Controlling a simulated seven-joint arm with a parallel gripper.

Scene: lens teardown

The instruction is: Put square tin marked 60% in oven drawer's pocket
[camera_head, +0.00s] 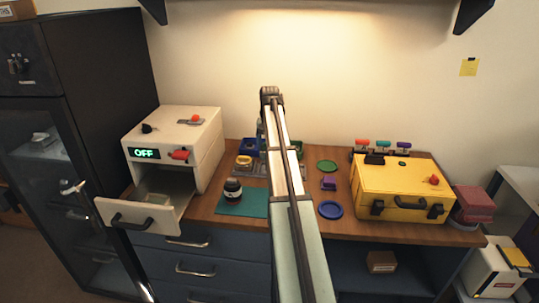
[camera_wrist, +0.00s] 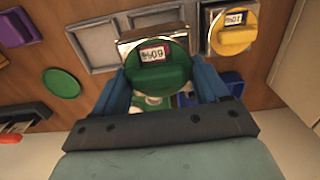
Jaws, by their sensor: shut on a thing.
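The square tin marked 60% (camera_wrist: 153,53) has gold sides and a round green top with a label that reads upside down in the wrist view. My gripper (camera_wrist: 160,80) has its blue fingers on both sides of the green top and is shut on it. Whether the tin is clear of the surface below, I cannot tell. In the head view my arm hides most of the gripper and tin. The white oven (camera_head: 177,140) stands at the left and shows OFF.
A yellow-topped tin marked 40% (camera_wrist: 234,28) sits beside the held tin. Grey empty square frames (camera_wrist: 92,46) lie nearby. A dark jar (camera_head: 233,190) stands on a teal mat (camera_head: 240,207) between drawer and arm. A yellow case (camera_head: 400,190) stands at right.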

